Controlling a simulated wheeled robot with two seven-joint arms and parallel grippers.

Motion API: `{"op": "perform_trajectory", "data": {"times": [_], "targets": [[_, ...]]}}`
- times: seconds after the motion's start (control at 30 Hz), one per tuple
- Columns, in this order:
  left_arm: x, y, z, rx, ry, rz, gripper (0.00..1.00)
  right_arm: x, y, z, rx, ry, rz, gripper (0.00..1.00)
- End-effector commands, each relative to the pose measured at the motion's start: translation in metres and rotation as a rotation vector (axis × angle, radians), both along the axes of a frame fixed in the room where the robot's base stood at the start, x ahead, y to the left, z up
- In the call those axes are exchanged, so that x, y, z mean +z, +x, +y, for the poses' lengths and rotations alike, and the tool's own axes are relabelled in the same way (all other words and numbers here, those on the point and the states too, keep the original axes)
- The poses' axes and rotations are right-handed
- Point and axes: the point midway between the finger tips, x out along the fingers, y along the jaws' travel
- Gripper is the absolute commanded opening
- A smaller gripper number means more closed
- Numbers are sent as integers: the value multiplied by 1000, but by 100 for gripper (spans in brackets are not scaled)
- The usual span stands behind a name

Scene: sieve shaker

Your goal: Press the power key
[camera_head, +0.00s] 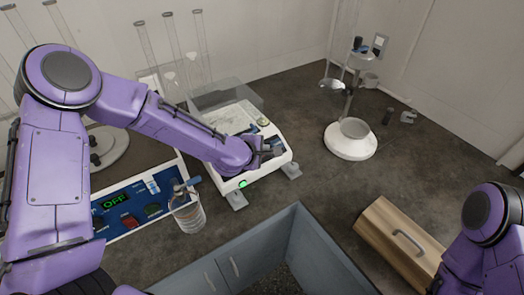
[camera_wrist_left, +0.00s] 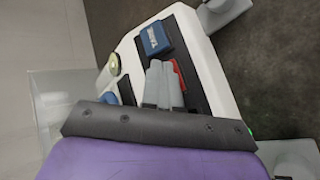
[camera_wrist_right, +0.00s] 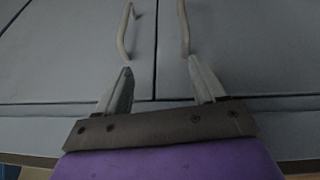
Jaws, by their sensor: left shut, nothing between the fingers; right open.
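A white machine (camera_head: 228,178) with a black key panel stands behind the cabinet, and my left gripper (camera_head: 270,150) reaches over it. In the left wrist view the gripper's closed fingers (camera_wrist_left: 163,78) point at the black panel (camera_wrist_left: 190,80), close beside a red key (camera_wrist_left: 178,72). The fingers partly cover this key, and I cannot tell whether they touch it. A blue key (camera_wrist_left: 155,38) lies further along the panel. No readable label shows which one is the power key. My right gripper (camera_wrist_right: 160,80) is open and empty in front of grey cabinet doors.
A blue control box (camera_head: 160,205) with a green "OFF" display stands at the left, partly behind my left arm. A beaker (camera_head: 188,214) stands by it. A white stand (camera_head: 350,148) and a wooden box (camera_head: 400,240) are at the right. Dark counter lies free between them.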

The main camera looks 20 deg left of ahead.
Motion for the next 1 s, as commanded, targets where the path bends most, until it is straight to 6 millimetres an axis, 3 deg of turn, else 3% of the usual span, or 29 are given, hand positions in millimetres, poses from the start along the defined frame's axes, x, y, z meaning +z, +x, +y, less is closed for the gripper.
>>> {"op": "perform_trajectory", "data": {"times": [0.67, 1.0], "targets": [[-6, 2, 2, 0, 0, 0, 0, -4, 0, 0, 0, 0, 0, 70], [9, -2, -3, -1, -1, 1, 0, 10, 0, 0, 0, 0, 0, 70]]}}
